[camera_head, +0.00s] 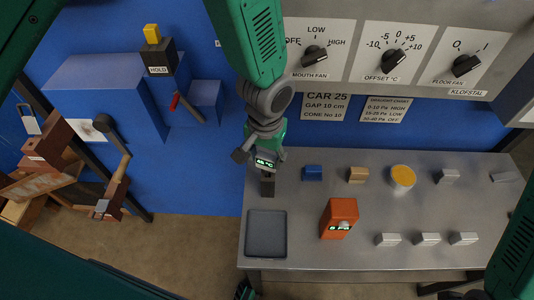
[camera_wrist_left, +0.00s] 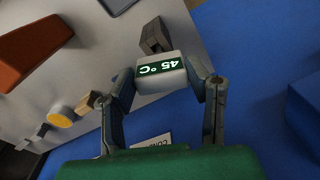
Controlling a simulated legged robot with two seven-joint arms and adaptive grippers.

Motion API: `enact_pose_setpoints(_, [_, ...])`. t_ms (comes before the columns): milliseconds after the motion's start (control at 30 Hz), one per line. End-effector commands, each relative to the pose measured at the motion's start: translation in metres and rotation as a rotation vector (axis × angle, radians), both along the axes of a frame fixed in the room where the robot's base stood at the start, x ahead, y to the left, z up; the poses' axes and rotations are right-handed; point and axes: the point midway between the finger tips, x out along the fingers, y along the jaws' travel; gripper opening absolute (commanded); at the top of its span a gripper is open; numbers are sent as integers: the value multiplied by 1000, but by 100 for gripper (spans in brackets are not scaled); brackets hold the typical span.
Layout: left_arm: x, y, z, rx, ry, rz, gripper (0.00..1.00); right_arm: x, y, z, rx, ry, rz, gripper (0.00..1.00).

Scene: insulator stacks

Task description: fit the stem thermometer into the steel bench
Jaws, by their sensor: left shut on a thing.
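My left gripper (camera_head: 262,157) is shut on the stem thermometer (camera_head: 265,163), a small grey-white housing with a green display reading 45 °C. In the left wrist view, the thermometer (camera_wrist_left: 161,76) sits between both fingertips. A dark grey block (camera_head: 267,187) shows just beyond it, at the left end of the steel bench (camera_head: 305,230); it also shows in the left wrist view (camera_wrist_left: 154,37). The stem is hidden, so I cannot tell whether it touches or enters anything. My right gripper is out of view; only part of that arm shows at the right edge.
A dark tray (camera_head: 266,234) and an orange meter (camera_head: 339,217) stand on the bench's front half. A blue block (camera_head: 312,173), a wooden block (camera_head: 357,174), a yellow-topped cup (camera_head: 402,178) and several grey blocks lie to the right. A control panel (camera_head: 345,75) rises behind.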

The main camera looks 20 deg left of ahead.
Motion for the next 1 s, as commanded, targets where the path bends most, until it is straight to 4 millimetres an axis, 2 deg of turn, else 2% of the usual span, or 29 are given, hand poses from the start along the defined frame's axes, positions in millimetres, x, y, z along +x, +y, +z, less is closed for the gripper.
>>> enact_pose_setpoints(1000, [-1,1,-27,2,2,1,0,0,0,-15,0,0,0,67])
